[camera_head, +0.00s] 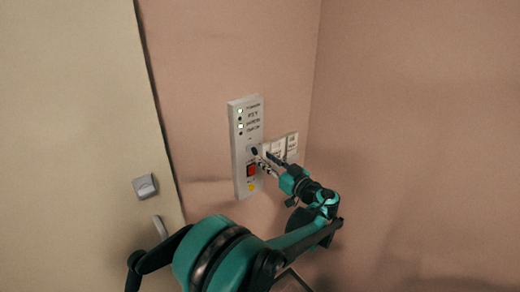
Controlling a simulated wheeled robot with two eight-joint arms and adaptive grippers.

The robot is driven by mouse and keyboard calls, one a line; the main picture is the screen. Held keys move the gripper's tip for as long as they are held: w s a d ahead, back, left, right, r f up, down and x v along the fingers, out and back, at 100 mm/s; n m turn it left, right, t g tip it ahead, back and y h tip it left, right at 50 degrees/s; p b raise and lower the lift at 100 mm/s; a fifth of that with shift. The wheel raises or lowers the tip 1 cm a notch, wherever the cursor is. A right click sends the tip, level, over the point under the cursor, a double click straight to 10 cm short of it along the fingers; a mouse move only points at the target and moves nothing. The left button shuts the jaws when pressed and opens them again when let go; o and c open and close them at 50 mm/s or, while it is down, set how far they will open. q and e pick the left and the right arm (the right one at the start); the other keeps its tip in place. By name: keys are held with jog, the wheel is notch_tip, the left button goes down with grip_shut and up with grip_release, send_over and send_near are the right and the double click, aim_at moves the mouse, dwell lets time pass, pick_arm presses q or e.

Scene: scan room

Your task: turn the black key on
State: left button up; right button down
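A narrow white control panel (237,172) is mounted on the pink wall, with indicator lights in its upper part. The small black key (254,151) shows about the middle of the panel, above a red switch (251,170). My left gripper (264,160) is at the panel's right edge, with its fingertips right beside the key. I cannot tell whether the fingertips touch the key or whether they are closed on it. The gripper partly hides the area to the right of the key. My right gripper is not in view.
A yellow button (252,187) sits at the panel's bottom. White wall plates (292,144) are just right of the panel, behind my gripper. A beige door (75,130) with a grey lock plate (145,186) and a handle (160,228) stands at left. The wall corner is close on the right.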

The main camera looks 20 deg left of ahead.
aim_at(257, 153)
pick_arm(q)
jog(key=x, duration=0.5)
jog(key=shift+w+a, duration=0.15)
jog(key=shift+a, duration=0.1)
grip_shut()
